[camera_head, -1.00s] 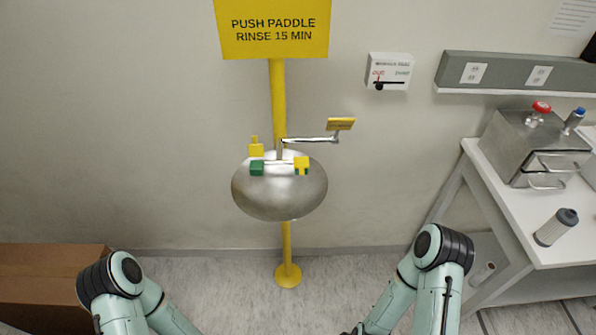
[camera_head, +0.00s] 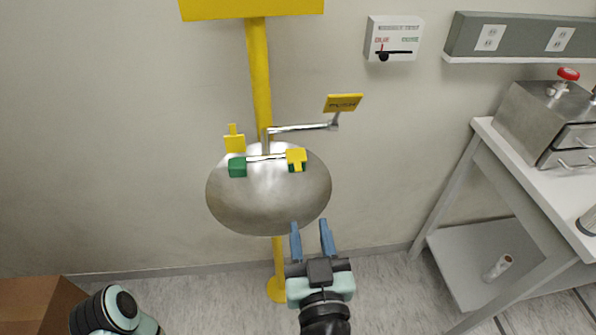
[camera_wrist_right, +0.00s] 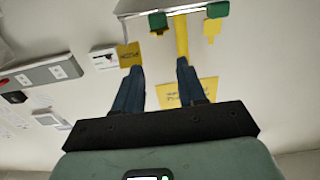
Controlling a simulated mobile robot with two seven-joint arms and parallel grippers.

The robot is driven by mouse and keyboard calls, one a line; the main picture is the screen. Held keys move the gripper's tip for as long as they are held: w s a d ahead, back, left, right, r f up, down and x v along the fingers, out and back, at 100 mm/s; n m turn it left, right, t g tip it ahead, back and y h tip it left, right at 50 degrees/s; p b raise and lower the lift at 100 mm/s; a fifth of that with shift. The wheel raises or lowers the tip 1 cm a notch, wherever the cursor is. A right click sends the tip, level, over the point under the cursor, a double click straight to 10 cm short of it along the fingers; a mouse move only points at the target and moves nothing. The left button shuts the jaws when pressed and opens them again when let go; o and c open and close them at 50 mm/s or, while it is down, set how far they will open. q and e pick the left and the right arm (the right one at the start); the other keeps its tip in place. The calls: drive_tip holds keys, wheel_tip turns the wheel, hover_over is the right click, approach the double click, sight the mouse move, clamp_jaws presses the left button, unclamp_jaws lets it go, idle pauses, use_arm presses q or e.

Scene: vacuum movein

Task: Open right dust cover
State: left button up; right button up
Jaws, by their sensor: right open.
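The eyewash bowl (camera_head: 265,205) is a metal basin on a yellow post in the head view. The right dust cover (camera_head: 296,155) is a yellow cap lying over the right green nozzle, partly hiding it. The left dust cover (camera_head: 235,142) stands raised behind the left green nozzle (camera_head: 237,168). My right gripper (camera_head: 311,226) is open and empty with blue fingers, at the bowl's front right edge in the picture, below the right cover. In the right wrist view, its fingers (camera_wrist_right: 158,75) show apart with nothing between them. My left gripper is out of view.
A push paddle (camera_head: 343,103) on a metal arm sticks out right of the nozzles. The yellow post (camera_head: 259,70) rises behind the bowl. A white table (camera_head: 540,190) with a metal box (camera_head: 545,125) stands at right. A brown box (camera_head: 35,305) is at lower left.

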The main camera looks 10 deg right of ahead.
sight(299, 171)
drive_tip(key=w, duration=1.3)
drive_tip(key=shift+w, duration=0.3)
drive_tip(key=shift+r, duration=0.1)
clamp_jaws()
